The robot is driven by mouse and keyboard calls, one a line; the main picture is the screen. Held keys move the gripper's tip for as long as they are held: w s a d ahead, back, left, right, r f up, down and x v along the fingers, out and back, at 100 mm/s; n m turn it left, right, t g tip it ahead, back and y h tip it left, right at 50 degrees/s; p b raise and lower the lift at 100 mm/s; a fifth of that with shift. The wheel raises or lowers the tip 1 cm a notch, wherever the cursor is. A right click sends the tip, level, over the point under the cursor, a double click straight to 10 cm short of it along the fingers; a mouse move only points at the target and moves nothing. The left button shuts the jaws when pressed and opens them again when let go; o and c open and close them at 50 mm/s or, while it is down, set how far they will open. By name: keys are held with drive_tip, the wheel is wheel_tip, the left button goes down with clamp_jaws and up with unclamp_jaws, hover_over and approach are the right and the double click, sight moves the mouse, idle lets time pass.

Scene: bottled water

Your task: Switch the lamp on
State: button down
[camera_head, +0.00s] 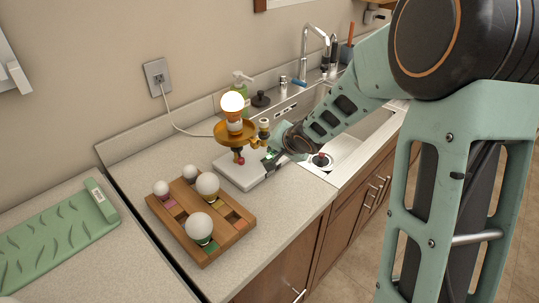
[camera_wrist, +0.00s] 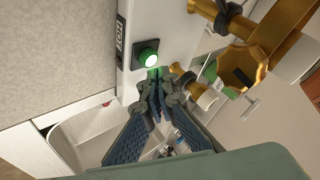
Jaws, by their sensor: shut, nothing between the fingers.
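The lamp (camera_head: 235,130) stands on the counter against the wall, with a gold dish and stem on a pale base (camera_head: 236,178). Its bulb (camera_head: 232,103) glows bright and warm. In the wrist view, the base (camera_wrist: 135,100) carries a dark square switch with a round button (camera_wrist: 150,60) lit green and white at its middle. My gripper (camera_wrist: 158,84) is shut and empty, its fingertips close beside the button; I cannot tell if they touch it. In the head view, my gripper (camera_head: 270,163) is at the right side of the base, and the button is not clearly visible.
A wooden tray (camera_head: 212,252) with several white bulbs is in front of the lamp. A sink (camera_head: 345,140) is on the right, with a soap bottle (camera_head: 241,88) behind. A cord runs to the wall outlet (camera_head: 158,77). A green mat (camera_head: 55,240) lies at left.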

wheel_tip(320, 180, up, 6)
drive_tip(key=p, duration=0.6)
drive_tip(key=shift+p, duration=0.3)
drive_tip(key=shift+d, duration=0.1)
